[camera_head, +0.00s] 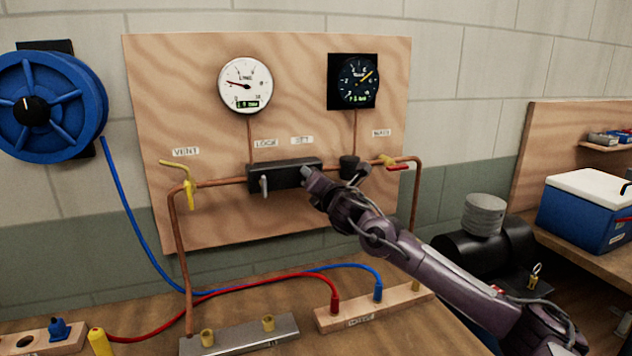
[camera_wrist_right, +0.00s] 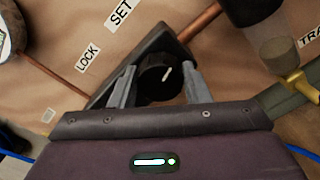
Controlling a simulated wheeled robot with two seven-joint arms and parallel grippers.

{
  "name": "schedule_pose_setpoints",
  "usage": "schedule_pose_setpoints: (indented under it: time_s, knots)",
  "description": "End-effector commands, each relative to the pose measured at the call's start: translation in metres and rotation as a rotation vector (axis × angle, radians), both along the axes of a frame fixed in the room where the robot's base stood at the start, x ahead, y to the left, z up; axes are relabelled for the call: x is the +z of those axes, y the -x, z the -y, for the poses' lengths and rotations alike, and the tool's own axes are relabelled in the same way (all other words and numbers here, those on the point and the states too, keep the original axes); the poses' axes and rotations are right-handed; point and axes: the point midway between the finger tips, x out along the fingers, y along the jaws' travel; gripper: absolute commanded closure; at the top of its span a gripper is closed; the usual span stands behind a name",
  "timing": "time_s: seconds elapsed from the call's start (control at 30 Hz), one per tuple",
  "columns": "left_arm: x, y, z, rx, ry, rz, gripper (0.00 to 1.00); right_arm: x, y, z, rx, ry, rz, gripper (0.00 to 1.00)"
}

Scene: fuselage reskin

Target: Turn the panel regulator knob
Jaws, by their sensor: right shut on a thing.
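The black regulator knob (camera_wrist_right: 158,78) with a white pointer line shows in the right wrist view, on the dark regulator block (camera_wrist_right: 172,40). My right gripper (camera_wrist_right: 157,84) has its two grey fingers on either side of the knob and is shut on it. In the head view the regulator block (camera_head: 285,176) sits on the plywood panel (camera_head: 190,90), and my right gripper (camera_head: 312,180) is at its right end, hiding the knob. A grey lever (camera_head: 265,186) hangs from the block. LOCK and SET labels (camera_head: 302,140) are above it. My left gripper is not in view.
A white-faced gauge (camera_head: 245,85) and a black gauge (camera_head: 353,81) are above the regulator. Copper pipe with a yellow vent valve (camera_head: 190,194) runs left; a red-handled valve (camera_head: 397,168) is right. A blue hose reel (camera_head: 50,105) hangs left. Hoses cross the bench (camera_head: 250,300).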

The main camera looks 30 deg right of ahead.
Motion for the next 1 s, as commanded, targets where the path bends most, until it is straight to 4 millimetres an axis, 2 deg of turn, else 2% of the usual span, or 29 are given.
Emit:
schedule_pose_setpoints:
  time_s: [0.03, 0.27, 0.3, 0.43, 0.77, 0.87, 1.0]
  knots:
    - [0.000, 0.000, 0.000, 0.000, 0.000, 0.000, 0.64, -0.005, 0.000, -0.002, 0.003, 0.003, -0.010, 0.80]
    - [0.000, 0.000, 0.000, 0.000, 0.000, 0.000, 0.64, -0.005, 0.000, -0.002, 0.004, 0.002, -0.010, 0.80]
    - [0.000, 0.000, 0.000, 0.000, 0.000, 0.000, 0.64, -0.005, 0.000, -0.002, 0.004, 0.002, -0.010, 0.53]
    - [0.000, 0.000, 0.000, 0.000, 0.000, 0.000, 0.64, -0.004, 0.000, -0.002, 0.003, 0.001, -0.007, 0.36]
    - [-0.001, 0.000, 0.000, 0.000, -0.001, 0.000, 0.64, -0.002, 0.002, -0.001, 0.001, 0.001, -0.003, 0.35]
    - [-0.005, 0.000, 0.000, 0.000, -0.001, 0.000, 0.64, -0.003, 0.011, -0.002, 0.001, 0.001, -0.003, 0.35]
    - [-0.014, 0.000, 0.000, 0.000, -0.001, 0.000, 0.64, -0.005, 0.032, -0.008, 0.001, 0.006, -0.005, 0.35]
